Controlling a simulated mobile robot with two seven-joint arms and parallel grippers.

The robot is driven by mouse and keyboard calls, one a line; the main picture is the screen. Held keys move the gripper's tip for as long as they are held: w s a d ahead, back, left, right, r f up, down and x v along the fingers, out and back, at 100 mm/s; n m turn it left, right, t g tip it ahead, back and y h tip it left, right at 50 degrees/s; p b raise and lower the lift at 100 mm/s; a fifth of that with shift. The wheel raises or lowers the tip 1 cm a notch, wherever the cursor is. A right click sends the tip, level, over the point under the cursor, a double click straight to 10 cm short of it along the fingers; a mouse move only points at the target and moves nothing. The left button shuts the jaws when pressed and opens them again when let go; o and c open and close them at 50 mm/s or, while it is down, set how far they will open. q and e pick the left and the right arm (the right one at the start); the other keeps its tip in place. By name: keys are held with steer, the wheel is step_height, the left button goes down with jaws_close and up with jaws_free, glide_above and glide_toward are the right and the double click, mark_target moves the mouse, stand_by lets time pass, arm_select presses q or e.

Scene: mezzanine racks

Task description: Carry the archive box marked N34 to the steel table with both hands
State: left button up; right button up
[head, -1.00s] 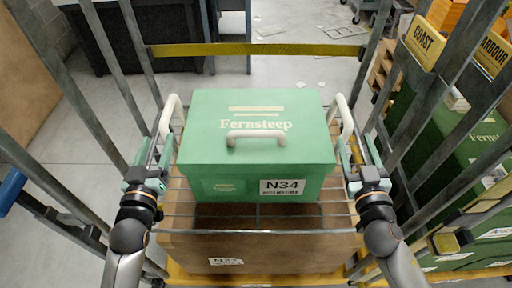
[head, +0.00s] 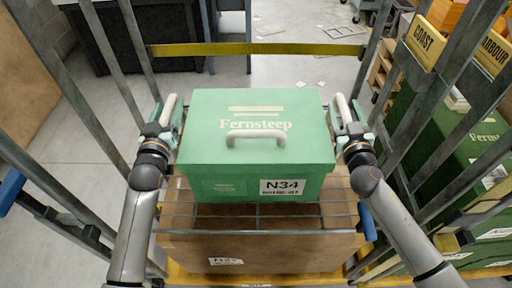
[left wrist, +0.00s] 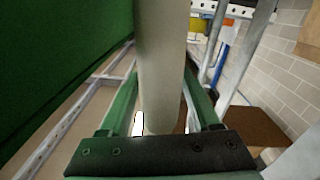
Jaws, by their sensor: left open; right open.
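The green archive box marked N34 (head: 257,150) sits upright on a wire shelf (head: 255,218) inside a metal rack. It has a pale handle on its lid and a pale loop handle on each side. My left gripper (head: 166,120) is open at the left side handle. In the left wrist view the pale handle (left wrist: 162,60) runs between the two green fingers (left wrist: 160,105), beside the green box wall. My right gripper (head: 346,122) is open at the right side handle, which its fingers partly hide. The steel table is not clearly identifiable.
A brown box (head: 255,250) is below the wire shelf. Rack posts stand close on both sides, and a yellow bar (head: 245,49) crosses behind. Green boxes (head: 480,150) fill a rack at right.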

arm_select(q)
steer(key=shift+c, duration=0.2)
arm_select(e)
steer(key=shift+c, duration=0.2)
arm_select(q)
jaws_close()
arm_select(e)
jaws_close()
stand_by(0.7)
arm_select(q)
steer(key=shift+r, duration=0.25)
arm_select(e)
steer(key=shift+r, duration=0.25)
